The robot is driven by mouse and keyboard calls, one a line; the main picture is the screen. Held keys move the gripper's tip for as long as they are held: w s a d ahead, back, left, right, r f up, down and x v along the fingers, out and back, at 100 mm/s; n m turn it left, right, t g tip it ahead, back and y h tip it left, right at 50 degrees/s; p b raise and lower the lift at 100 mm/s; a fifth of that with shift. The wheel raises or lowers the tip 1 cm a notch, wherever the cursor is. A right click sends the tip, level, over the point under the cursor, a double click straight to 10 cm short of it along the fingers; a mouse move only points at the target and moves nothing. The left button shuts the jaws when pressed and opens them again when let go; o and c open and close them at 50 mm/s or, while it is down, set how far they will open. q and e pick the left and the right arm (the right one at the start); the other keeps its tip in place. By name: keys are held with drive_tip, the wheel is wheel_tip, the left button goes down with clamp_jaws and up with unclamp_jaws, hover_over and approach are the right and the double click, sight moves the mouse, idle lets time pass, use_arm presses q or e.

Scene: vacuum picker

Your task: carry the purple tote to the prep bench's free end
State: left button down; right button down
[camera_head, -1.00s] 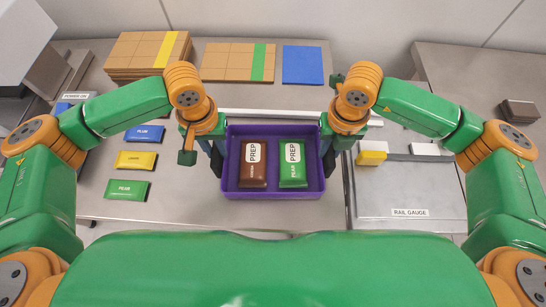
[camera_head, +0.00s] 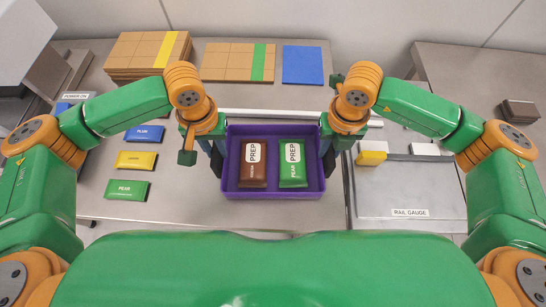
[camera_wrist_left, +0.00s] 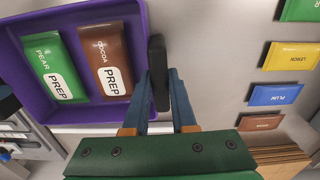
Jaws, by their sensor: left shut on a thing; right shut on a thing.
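The purple tote (camera_head: 274,197) sits level between my two grippers in the middle of the head view. Inside lie a brown COCOA pouch (camera_head: 253,174) and a green PEAR pouch (camera_head: 292,173), both labelled PREP. Whether the tote's underside touches the bench is hidden.
Blue (camera_head: 145,135), yellow (camera_head: 136,160) and green (camera_head: 128,190) pouches lie on the bench at left. Stacked boards (camera_head: 138,55) and a blue panel (camera_head: 303,65) lie behind. The rail gauge plate (camera_head: 410,190) stands close at right. Another bench (camera_head: 470,85) is further right.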

use_arm(q)
drive_tip(key=shift+r, duration=0.15)
use_arm(e)
drive_tip(key=shift+r, duration=0.15)
